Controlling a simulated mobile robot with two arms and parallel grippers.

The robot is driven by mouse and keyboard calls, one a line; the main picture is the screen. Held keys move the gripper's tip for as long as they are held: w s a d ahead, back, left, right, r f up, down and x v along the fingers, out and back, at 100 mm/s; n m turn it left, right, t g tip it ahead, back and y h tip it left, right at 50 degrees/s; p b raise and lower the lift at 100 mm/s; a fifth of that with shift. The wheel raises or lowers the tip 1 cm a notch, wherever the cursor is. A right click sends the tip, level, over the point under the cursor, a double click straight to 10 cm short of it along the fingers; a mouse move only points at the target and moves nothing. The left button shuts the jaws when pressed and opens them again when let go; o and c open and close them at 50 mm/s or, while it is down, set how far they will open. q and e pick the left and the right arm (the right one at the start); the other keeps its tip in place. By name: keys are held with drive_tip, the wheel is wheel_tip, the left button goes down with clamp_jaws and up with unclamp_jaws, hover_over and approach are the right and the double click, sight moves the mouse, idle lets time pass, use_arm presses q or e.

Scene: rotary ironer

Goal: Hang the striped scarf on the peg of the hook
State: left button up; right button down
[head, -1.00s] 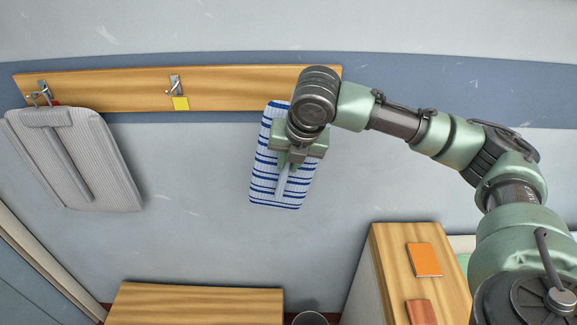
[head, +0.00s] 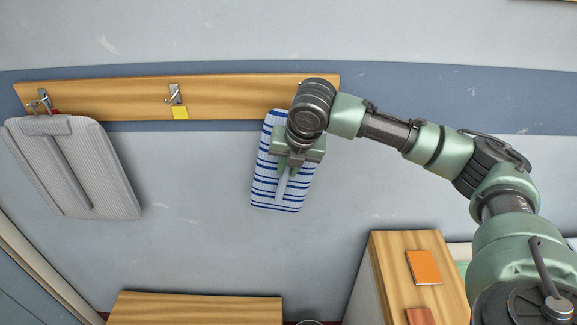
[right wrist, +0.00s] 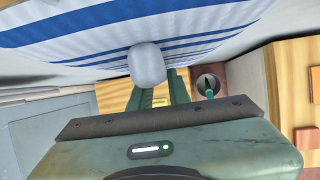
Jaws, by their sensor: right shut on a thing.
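The striped scarf (head: 265,180), white with blue stripes, hangs in front of the wall below the right part of the wooden rail. My right gripper (head: 290,165) is shut on it at its upper middle. In the right wrist view the scarf (right wrist: 205,22) fills the top, and a pale rounded part lies between the fingers (right wrist: 152,88). A metal hook (head: 174,94) with a yellow tag (head: 180,112) is at the rail's middle, bare, left of the scarf. My wrist covers part of the rail's right end, so a hook there could be hidden. My left gripper is out of view.
A grey ribbed cloth (head: 90,170) hangs from the left hook (head: 41,98), which has a red tag. The wooden rail (head: 120,97) runs along the wall. Below are a wooden bench top (head: 195,308) and a cabinet (head: 390,265) with an orange book (head: 424,267). The wall between the cloths is clear.

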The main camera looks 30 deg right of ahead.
idle(0.4)
drive_tip(key=c, duration=1.3)
unclamp_jaws()
drive_tip(key=shift+o, duration=0.2)
drive_tip(key=shift+r, duration=0.1)
